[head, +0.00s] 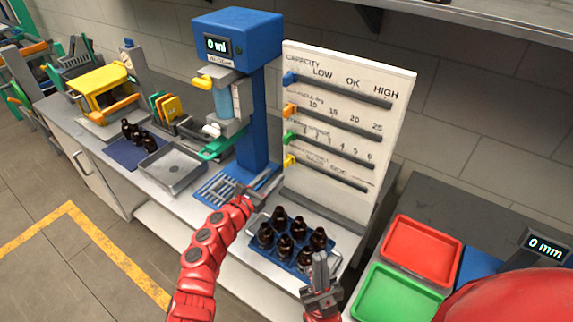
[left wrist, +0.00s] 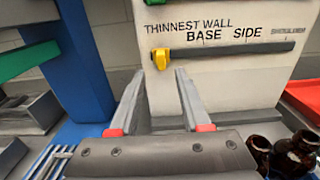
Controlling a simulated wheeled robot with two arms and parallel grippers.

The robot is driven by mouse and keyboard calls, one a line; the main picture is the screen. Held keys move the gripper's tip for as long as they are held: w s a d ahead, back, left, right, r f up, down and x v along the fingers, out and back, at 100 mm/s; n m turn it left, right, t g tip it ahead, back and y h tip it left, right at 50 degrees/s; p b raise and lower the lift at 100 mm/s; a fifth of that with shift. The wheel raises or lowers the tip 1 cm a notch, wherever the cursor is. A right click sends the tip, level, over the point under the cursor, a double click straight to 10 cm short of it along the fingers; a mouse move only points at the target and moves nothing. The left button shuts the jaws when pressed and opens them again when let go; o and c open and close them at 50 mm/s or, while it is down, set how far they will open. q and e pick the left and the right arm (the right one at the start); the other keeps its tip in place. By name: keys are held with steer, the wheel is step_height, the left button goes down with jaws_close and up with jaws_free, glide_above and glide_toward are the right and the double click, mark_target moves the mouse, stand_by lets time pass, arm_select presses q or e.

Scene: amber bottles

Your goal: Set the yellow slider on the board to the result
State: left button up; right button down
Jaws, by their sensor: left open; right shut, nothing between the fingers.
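The white board (head: 395,75) stands upright at the back of the bench with several slotted rows. The yellow slider (head: 289,160) sits at the left end of the lowest slot. In the left wrist view, the yellow slider (left wrist: 161,60) is left of the word BASE, under "THINNEST WALL"; SIDE and a blurred third label lie further right. My left gripper (head: 270,186) is open in front of the board, below the slider. In the left wrist view its fingertips (left wrist: 164,74) point at the slider, with nothing held. My right gripper (head: 320,262) is shut and empty at the bottle rack's front right.
A blue rack (head: 257,243) of amber bottles (head: 284,246) stands below the board. A blue machine (head: 255,110) reading "0 ml" is to its left. Red (head: 422,250) and green (head: 395,295) trays and a "0 mm" display (head: 545,246) are at right.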

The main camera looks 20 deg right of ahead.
mark_target(284, 166)
arm_select(q)
steer(key=b+x, duration=0.5)
steer(key=x, duration=0.2)
steer(key=shift+w+d+f, duration=0.1)
steer(key=shift+d+f, duration=0.05)
steer(key=shift+w+d+r+b, duration=0.2)
steer(key=shift+d+r+b, duration=0.05)
steer(key=shift+d+b, duration=0.15)
jaws_close()
stand_by(1.1)
